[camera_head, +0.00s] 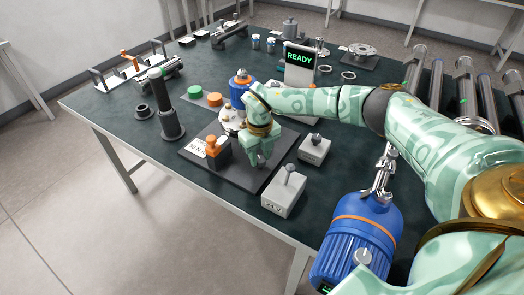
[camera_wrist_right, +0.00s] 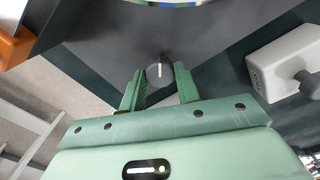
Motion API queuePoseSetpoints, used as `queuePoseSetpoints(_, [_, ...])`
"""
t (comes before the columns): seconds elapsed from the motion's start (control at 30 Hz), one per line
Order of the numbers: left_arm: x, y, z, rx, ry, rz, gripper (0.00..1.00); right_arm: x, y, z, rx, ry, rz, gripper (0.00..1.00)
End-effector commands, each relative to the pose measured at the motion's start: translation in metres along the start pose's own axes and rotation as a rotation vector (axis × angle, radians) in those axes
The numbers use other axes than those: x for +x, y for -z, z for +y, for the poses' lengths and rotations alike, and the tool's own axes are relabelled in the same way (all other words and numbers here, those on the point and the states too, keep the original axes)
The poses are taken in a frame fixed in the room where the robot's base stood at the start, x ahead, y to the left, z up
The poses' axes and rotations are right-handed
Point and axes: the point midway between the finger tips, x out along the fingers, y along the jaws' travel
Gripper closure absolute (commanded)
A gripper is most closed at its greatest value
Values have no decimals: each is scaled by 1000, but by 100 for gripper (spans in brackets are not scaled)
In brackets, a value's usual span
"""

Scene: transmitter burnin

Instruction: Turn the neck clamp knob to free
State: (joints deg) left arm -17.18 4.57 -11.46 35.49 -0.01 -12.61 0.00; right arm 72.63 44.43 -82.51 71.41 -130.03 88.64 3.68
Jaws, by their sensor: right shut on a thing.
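The neck clamp knob (camera_wrist_right: 160,72) is a small dark round knob with a white pointer line, seen in the right wrist view. Its line points roughly up and down in that picture. My right gripper (camera_wrist_right: 160,82) has a green finger on each side of the knob and is shut on it. In the head view my right gripper (camera_head: 257,160) points down at the front right of the dark fixture plate (camera_head: 228,178) and hides the knob. My left gripper is out of view.
An orange-topped block (camera_head: 214,150) stands on the plate. Grey boxes with knobs (camera_head: 284,195) (camera_head: 314,150) stand to the right. A blue ribbed unit (camera_head: 240,92) stands behind my gripper; a larger one (camera_head: 358,235) is in front. A display reading READY (camera_head: 300,58) stands at the back.

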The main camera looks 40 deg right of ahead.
Motion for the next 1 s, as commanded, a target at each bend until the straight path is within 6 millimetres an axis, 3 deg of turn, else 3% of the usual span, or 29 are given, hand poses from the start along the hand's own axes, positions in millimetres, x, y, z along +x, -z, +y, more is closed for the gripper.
queuePoseSetpoints(0.5, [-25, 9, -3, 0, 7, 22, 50, -3, -1, -1, -452, 2, -3, 91])
queuePoseSetpoints(1.0, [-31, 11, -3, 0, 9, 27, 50, -1, -1, 0, -655, 2, -3, 91])
